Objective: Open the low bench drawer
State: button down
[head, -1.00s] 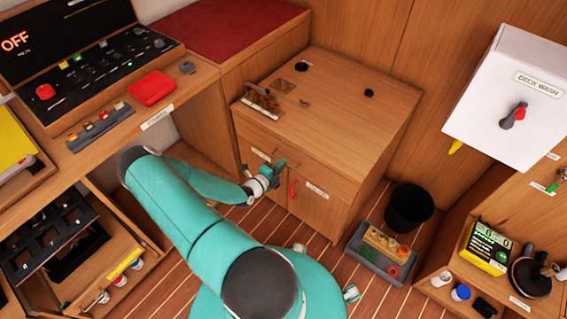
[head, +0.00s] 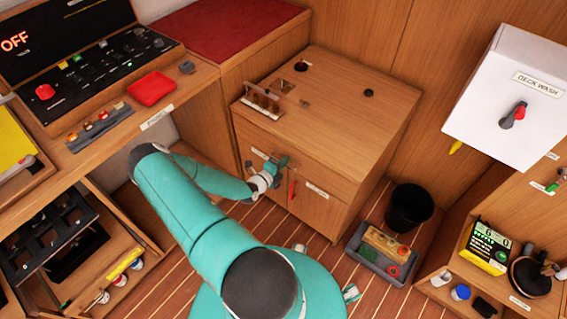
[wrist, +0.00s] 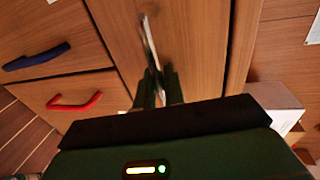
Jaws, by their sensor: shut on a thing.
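The wooden bench cabinet (head: 330,140) stands in the middle of the head view, with labelled fronts below its top. My gripper (head: 279,163) is at its front, by the upper left label. In the wrist view my gripper's fingers (wrist: 158,88) are closed around a slim silver bar handle (wrist: 149,40) on a wooden front (wrist: 190,50). No clear gap shows around that front. A red handle (wrist: 75,102) and a dark blue handle (wrist: 36,56) are on neighbouring fronts; the red handle also shows in the head view (head: 292,189). My gripper hides part of the cabinet front.
A black bin (head: 409,208) and a grey tray (head: 380,255) stand on the floor to the right of the cabinet. A desk (head: 175,95) is on the left, with an open drawer area beneath. Striped floor (head: 225,215) lies before the cabinet.

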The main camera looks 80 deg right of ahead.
jog(key=f+v, duration=0.3)
jog(key=v, duration=1.2)
jog(key=w+a+f+v, duration=0.1)
jog(key=f+v, duration=0.2)
jog(key=v, duration=1.3)
jog(key=shift+f, duration=0.2)
jog(key=c, duration=1.6)
grip_release()
jog(key=shift+c, duration=0.2)
jog(key=shift+a, duration=0.15)
jog(key=v, duration=1.3)
jog(key=shift+w+a, duration=0.2)
jog(key=shift+a, duration=0.1)
jog(key=shift+r, duration=0.1)
